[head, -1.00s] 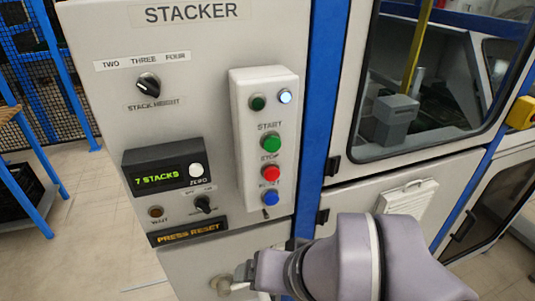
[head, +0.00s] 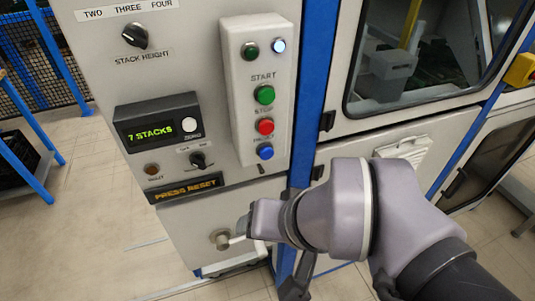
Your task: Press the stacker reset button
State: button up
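The stacker panel's button box (head: 233,90) is a white raised strip. It carries a green START button (head: 264,95), a red STOP button (head: 265,126) and a blue button (head: 265,151) at the bottom, whose label is mostly hard to read. A display (head: 185,188) reads PRESS RESET. A lamp (head: 279,46) at the top right of the box glows bluish white. My gripper (head: 238,236) is below the blue button, in front of the lower cabinet and apart from the button. Its fingers are small and partly hidden, so I cannot tell whether they are open.
A counter (head: 150,133) reads 7 STACKS, with a white ZERO button (head: 189,124) beside it. A stack height knob (head: 134,36) and a small selector (head: 198,160) stick out. A round fitting (head: 220,239) is on the lower cabinet. A windowed door (head: 420,146) stands to the right.

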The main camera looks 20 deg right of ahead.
grip_shut()
dwell(1.4)
